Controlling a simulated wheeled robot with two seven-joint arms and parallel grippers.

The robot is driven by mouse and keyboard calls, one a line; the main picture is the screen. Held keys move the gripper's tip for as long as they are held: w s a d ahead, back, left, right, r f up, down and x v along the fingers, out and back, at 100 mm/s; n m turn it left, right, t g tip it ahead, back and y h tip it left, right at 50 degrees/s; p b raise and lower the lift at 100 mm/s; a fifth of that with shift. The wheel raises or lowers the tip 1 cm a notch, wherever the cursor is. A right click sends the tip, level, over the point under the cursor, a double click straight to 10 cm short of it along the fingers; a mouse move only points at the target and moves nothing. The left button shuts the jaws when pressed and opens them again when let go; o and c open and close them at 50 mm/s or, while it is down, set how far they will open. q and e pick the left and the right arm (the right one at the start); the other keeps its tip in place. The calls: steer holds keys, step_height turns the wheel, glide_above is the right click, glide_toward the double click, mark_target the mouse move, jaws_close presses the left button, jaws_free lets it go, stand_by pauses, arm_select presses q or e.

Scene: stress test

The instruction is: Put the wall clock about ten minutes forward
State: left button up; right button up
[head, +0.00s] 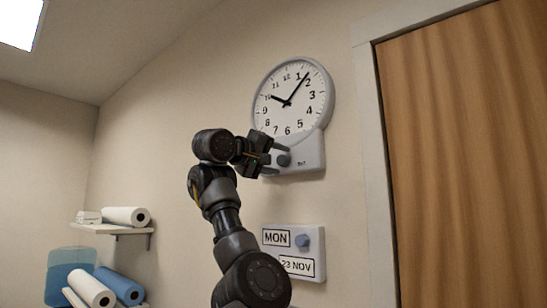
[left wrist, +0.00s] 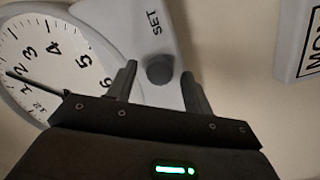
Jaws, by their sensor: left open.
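The white wall clock (head: 290,112) hangs on the wall left of the door. Its short hand points near 10 and its long hand lies between 1 and 2. A pale housing (head: 309,153) under the dial carries a round grey knob (head: 283,160). In the left wrist view the knob (left wrist: 160,70) sits beside the word SET. My left gripper (head: 273,159) is open at the housing, with one finger on each side of the knob in the wrist view. A gap shows between the knob and each finger. My right gripper is not in view.
A calendar plate (head: 293,252) with a blue-grey knob, reading MON and 23 NOV, is on the wall below. A wooden door (head: 470,150) stands at the right. A shelf (head: 112,229) with rolls is at the lower left.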

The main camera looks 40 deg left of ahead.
arm_select(q)
steer(key=c, duration=1)
steer(key=shift+o, duration=0.2)
steer(key=shift+s+a, duration=0.1)
steer(key=shift+f+b, duration=0.15)
steer(key=shift+b, duration=0.15)
